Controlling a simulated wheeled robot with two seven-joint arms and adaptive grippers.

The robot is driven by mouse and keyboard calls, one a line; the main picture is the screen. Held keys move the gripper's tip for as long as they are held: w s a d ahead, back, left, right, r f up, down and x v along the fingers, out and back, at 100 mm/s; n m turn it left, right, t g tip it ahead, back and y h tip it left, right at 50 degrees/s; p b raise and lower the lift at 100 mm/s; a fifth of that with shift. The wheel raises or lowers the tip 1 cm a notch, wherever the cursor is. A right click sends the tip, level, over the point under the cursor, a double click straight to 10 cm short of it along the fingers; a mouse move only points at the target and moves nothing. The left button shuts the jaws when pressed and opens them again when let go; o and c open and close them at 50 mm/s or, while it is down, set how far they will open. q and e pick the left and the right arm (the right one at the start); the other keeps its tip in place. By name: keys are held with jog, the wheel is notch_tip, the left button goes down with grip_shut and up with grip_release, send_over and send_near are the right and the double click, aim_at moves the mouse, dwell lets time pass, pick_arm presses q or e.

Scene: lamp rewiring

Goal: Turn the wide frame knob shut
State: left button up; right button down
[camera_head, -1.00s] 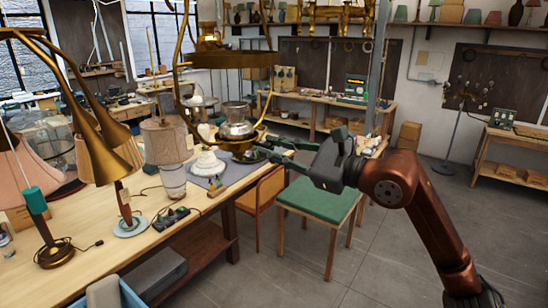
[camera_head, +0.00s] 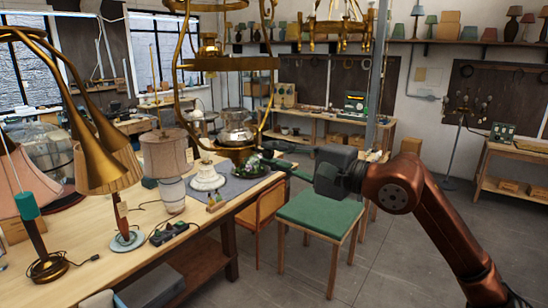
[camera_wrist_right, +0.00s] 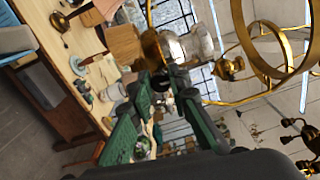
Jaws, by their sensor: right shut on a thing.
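The wide brass frame (camera_head: 224,64) hangs from above in the head view, left of the middle. Its curved bars run down to a brass bowl-like bottom (camera_head: 236,150). My right gripper (camera_head: 268,152) reaches in from the right, its green fingers at the frame's lower end. In the right wrist view, the green fingers (camera_wrist_right: 160,84) close together on a small part, which I take to be the frame knob. The knob is mostly hidden by the fingertips. The frame's large ring also shows at the upper right there (camera_wrist_right: 262,62). My left gripper is not in view.
A wooden workbench (camera_head: 80,285) at the left holds several lamps, including a brass one (camera_head: 105,160) and one with a pleated shade (camera_head: 166,153). A green-topped stool (camera_head: 318,213) stands below my right arm.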

jog(key=shift+n, duration=0.6)
jog(key=c, duration=1.8)
grip_release()
jog(key=shift+d, duration=0.1)
jog(key=v, duration=1.2)
